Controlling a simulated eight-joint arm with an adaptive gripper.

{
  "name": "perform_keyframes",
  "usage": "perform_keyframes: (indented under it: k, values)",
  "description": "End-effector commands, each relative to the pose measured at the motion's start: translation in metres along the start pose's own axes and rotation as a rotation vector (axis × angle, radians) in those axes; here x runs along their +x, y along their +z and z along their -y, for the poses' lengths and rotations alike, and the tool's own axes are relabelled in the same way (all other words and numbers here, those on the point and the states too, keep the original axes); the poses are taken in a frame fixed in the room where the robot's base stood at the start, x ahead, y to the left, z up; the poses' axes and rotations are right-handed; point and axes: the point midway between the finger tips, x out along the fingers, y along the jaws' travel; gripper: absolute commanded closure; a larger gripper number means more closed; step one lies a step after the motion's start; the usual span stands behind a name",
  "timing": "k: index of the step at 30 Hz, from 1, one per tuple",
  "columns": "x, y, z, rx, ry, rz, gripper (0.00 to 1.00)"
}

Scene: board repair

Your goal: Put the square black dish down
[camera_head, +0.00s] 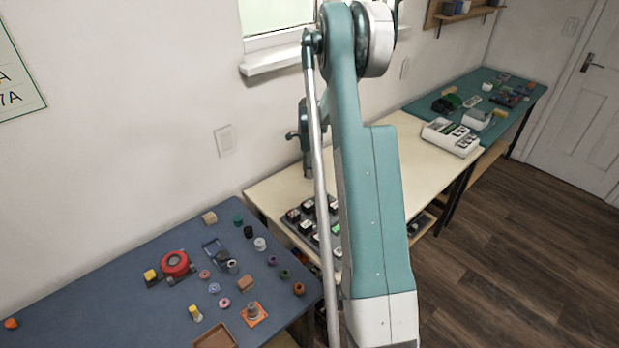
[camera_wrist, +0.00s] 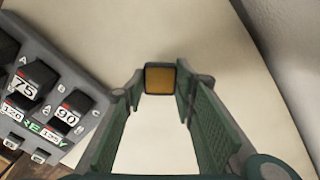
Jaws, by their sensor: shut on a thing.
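The square black dish (camera_wrist: 147,79) is small, with a dark rim and an amber-yellow inside. It sits between the tips of my gripper (camera_wrist: 161,80) in the wrist view. My gripper is shut on it, with one green finger on each side. Below and around it is the pale cream bench top (camera_wrist: 160,145); I cannot tell the height of the dish above it. In the head view my arm stands in front of part of the cream bench (camera_head: 285,190), and the dish does not show there.
A grey rack (camera_wrist: 70,75) with black blocks labelled 75 and 90 lies left of my gripper. A blue-topped table (camera_head: 110,290) with many small parts is at the left. A white box (camera_head: 450,137) stands on the bench's far end. Bare cream surface lies beside the rack.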

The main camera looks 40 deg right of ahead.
Motion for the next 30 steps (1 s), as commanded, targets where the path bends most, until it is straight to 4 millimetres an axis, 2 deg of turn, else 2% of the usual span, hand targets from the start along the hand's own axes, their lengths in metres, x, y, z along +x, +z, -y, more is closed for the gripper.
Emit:
perform_keyframes:
  k: [8,18,30]
  values:
    - [0.005,0.000,0.000,0.000,0.000,0.000,0.88]
    - [0.036,0.000,0.000,0.000,0.000,0.000,0.88]
    - [0.039,0.000,0.000,0.000,0.000,0.000,0.88]
